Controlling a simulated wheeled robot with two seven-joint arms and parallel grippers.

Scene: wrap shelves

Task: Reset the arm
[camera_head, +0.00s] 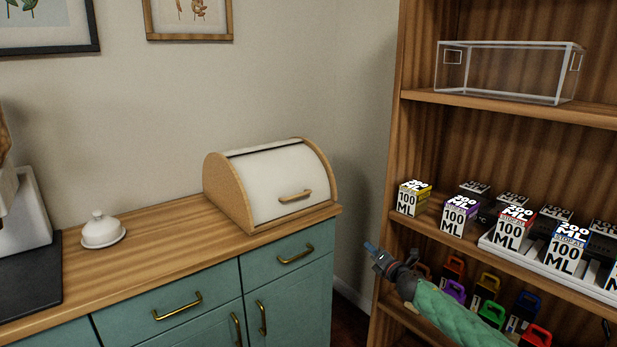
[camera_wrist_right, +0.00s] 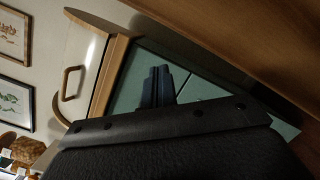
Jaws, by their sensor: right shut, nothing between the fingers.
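My right arm, in a green quilted sleeve, reaches up from the lower right in the head view. Its gripper (camera_head: 372,250) points left, in front of the wooden shelf's left side, and is shut with nothing in it. In the right wrist view the dark fingers (camera_wrist_right: 158,86) are together, with the green cabinet front behind them. My left gripper is in neither view.
A wooden shelf (camera_head: 385,215) on the right holds a clear bin (camera_head: 505,72), several 100 ML boxes (camera_head: 408,200) and coloured items below. A bread box (camera_head: 285,185) and a white lidded dish (camera_head: 102,232) stand on the wooden counter (camera_head: 160,255).

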